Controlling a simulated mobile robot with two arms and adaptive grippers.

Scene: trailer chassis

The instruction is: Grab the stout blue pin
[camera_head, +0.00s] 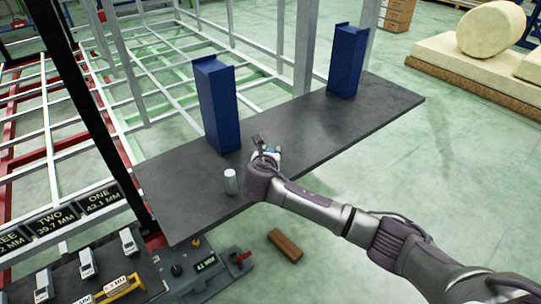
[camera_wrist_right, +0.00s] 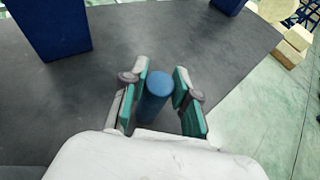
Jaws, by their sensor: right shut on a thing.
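The stout blue pin (camera_wrist_right: 156,96) stands between the fingers of my right gripper (camera_wrist_right: 163,78) in the right wrist view, over the dark plate. My right gripper is shut on it. In the head view the right gripper (camera_head: 267,153) is low over the dark plate (camera_head: 300,132), and the pin is mostly hidden by the gripper. My left gripper is not in view.
A silver pin (camera_head: 230,182) stands on the plate just left of my right gripper. Two tall blue posts (camera_head: 217,105) and (camera_head: 346,62) rise from the plate's far side. A gauge bench (camera_head: 90,268) is at lower left. A brown block (camera_head: 285,245) lies below.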

